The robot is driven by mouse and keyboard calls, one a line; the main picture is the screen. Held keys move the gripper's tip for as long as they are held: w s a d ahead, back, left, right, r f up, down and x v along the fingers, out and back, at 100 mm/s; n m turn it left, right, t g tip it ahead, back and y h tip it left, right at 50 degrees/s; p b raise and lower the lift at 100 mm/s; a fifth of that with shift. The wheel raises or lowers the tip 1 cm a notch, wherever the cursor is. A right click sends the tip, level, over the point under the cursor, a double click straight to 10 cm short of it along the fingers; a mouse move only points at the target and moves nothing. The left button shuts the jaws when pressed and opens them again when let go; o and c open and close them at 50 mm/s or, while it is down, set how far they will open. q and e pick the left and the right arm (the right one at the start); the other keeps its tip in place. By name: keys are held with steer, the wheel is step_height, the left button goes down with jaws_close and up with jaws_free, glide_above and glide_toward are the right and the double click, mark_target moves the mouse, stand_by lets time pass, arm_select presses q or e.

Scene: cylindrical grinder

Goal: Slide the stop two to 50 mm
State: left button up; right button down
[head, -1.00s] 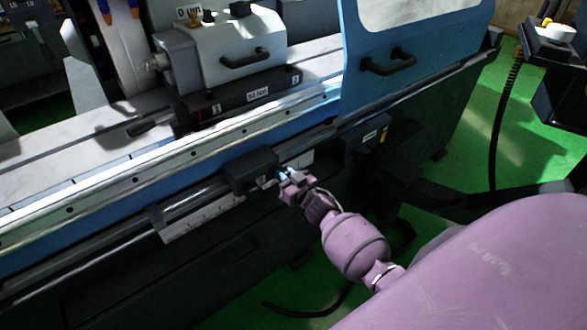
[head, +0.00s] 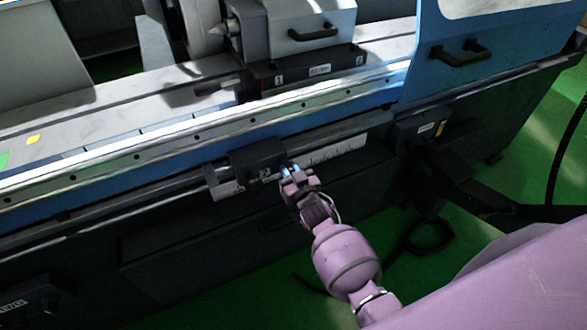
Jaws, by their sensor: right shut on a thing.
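The stop two, a dark block (head: 257,155) with a small "2" on its lower face, sits on the rail along the front of the grinder. A white graduated scale (head: 337,149) runs behind and below it, with a short part showing left of the block and a longer part to the right. The scale's numbers are too small to read. My right gripper (head: 289,173), pinkish with pale blue fingertips, is at the block's lower right side, shut on the stop's small knob. The fingers mostly hide the knob. My left gripper is out of view.
Another dark block (head: 421,131) with a label sits farther right on the same front. The blue guard (head: 480,50) with a black handle stands above it. The workhead (head: 310,25) is on the table above. Green floor shows below right.

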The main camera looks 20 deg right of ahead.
steer(key=shift+a, duration=0.3)
steer(key=c, duration=1.1)
jaws_free()
steer(key=shift+a, duration=0.15)
steer(key=shift+d, duration=0.2)
steer(key=shift+s, duration=0.25)
steer(key=s, duration=1)
steer(key=shift+s+d+p, duration=0.15)
steer(key=shift+d+p, duration=0.15)
steer(key=shift+d, duration=0.05)
